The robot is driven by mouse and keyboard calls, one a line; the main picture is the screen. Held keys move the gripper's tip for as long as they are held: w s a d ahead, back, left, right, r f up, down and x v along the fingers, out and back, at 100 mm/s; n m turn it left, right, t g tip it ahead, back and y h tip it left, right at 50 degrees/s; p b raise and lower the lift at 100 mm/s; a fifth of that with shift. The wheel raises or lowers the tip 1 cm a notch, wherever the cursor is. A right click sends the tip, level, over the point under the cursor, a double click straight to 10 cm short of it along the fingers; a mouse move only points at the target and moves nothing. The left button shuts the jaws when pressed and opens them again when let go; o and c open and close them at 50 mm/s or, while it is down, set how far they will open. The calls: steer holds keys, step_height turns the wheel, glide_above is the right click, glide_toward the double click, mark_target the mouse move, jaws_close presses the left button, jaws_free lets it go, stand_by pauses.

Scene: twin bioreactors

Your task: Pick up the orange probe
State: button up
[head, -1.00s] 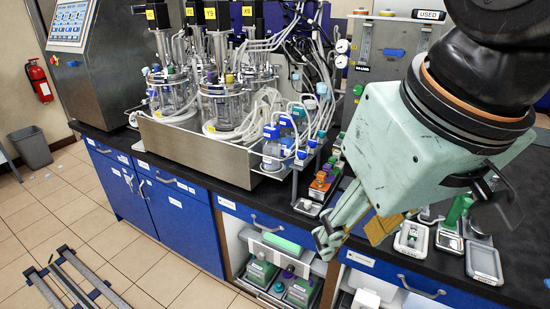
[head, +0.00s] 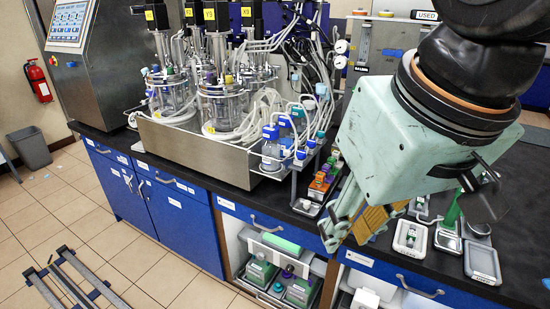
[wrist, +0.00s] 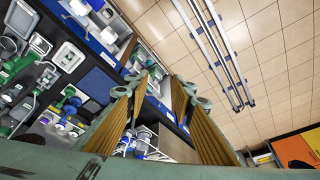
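A small orange item (head: 319,185) stands with green-topped pieces on the black counter, right of the steel vessel tray. It is too small for me to tell whether it is the orange probe. No orange probe can be made out for certain in the wrist view. My gripper (head: 348,233) hangs over the counter's front edge, to the right of and nearer than the orange item. In the wrist view my gripper (wrist: 163,88) is open, its two ribbed gold-padded fingers apart with nothing between them.
Bioreactor vessels (head: 222,100) with many tubes stand in the steel tray (head: 195,152). Bottles with blue caps (head: 272,135) are beside it. Grey devices (head: 484,262) lie on the counter at right. An open shelf (head: 278,268) below holds green-topped boxes. The tiled floor in front is mostly clear.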

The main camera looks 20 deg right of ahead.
steer(key=w+d+r+m+y+p, duration=0.15)
steer(key=w+m+p, duration=0.4)
steer(key=w, duration=0.65)
steer(key=w+d+r+m+y+p, duration=0.1)
steer(key=w+d+r+m+p, duration=0.15)
steer(key=w+m+p, duration=0.65)
steer(key=w+d+f+m+p, duration=0.2)
steer(key=w+d+f+m, duration=0.4)
steer(key=w+d, duration=0.3)
steer(key=w+d+f+m+p, duration=0.3)
steer(key=w+d+f+m, duration=0.3)
steer(key=w+d, duration=0.3)
steer(key=shift+w+d+f+m+g+p, duration=0.35)
steer(key=shift+d+f, duration=0.35)
steer(key=shift+f, duration=0.15)
steer(key=shift+y, duration=0.25)
steer(key=b, duration=0.1)
glide_above(321, 174)
steer(key=s+d, duration=0.2)
step_height(321, 174, down, 8)
steer(key=shift+w, duration=0.2)
steer(key=shift+a, duration=0.15)
steer(key=shift+b+x, duration=0.55)
steer(key=shift+x, duration=2)
